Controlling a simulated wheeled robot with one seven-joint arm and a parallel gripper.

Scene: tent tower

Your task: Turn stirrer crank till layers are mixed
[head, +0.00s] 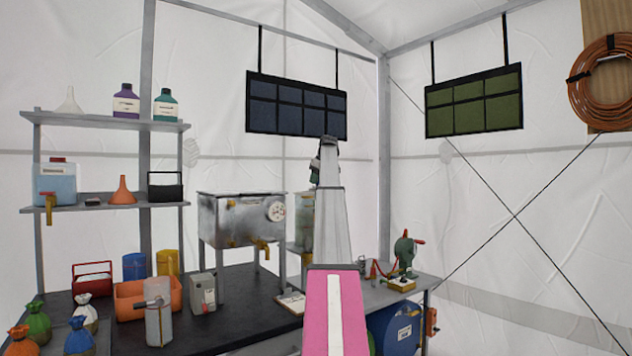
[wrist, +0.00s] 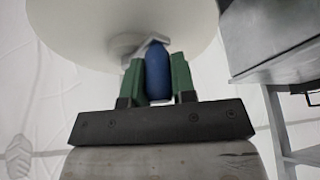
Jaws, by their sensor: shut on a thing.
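In the wrist view, my gripper (wrist: 157,80) has its two green fingers closed on a blue upright handle (wrist: 158,66), one finger on each side. A grey crank arm (wrist: 128,50) shows by the top of the handle, under a large pale round body (wrist: 95,25). In the head view, my own arm reaches up in the middle and hides most of the gripper and the crank. A pale greenish vessel (head: 304,210) stands partly hidden behind my arm. The layers inside are not visible.
A metal tank on legs (head: 238,222) with a dial and brass tap stands left of my arm. A grey body and frame (wrist: 275,45) lie close on the right in the wrist view. A green hand-cranked device (head: 404,252) stands right. Bottles and sacks fill the left.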

